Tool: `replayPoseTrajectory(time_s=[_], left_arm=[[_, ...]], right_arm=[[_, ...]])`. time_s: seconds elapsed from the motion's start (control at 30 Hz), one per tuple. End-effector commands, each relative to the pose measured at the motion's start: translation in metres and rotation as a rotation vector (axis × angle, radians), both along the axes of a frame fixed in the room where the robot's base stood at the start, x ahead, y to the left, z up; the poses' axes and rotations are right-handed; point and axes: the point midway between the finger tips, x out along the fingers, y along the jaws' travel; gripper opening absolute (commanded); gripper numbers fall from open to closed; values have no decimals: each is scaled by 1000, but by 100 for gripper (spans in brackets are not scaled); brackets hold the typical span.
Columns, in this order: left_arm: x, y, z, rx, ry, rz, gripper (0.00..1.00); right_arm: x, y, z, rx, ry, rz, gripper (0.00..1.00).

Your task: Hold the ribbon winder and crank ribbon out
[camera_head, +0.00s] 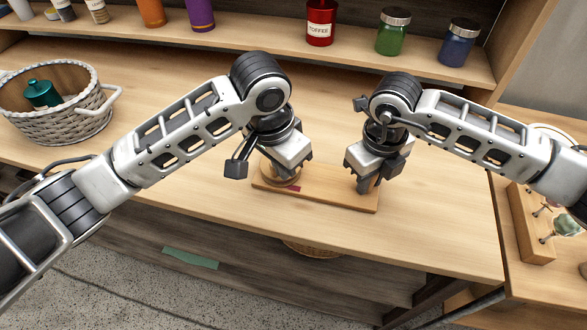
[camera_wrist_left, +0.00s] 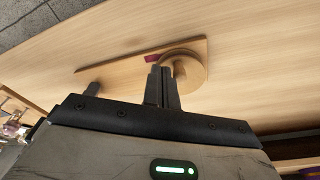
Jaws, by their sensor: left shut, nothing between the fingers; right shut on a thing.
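The ribbon winder is a long, flat wooden board (camera_head: 335,193) with a round wooden spool (camera_head: 283,178) at its left end. A short dark red piece (camera_head: 295,189), perhaps the ribbon end, shows beside the spool. My left gripper (camera_head: 284,166) is shut and empty over the spool, hiding part of it. In the left wrist view its closed fingers (camera_wrist_left: 160,88) overlap the edge of the spool (camera_wrist_left: 187,70); I cannot tell whether they touch it. No crank handle is clearly visible. My right gripper (camera_head: 366,187) is shut on the board's right end.
The tabletop (camera_head: 430,220) around the winder is clear. A wicker basket (camera_head: 60,125) with a teal bottle (camera_head: 42,94) stands at the far left. Jars, including a red one (camera_head: 320,22), line the back shelf. A wooden rack (camera_head: 530,225) stands on a side surface at right.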

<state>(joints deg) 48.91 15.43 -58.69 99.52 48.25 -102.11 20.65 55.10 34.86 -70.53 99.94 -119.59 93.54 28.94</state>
Motion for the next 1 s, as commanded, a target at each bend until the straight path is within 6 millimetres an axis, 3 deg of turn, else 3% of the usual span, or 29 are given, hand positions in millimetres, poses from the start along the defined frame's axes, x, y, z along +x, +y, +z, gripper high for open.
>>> replayPoseTrajectory(time_s=[1.0], left_arm=[[4, 8, -1, 0, 0, 1, 0]], right_arm=[[-2, -2, -4, -7, 8, 0, 0]])
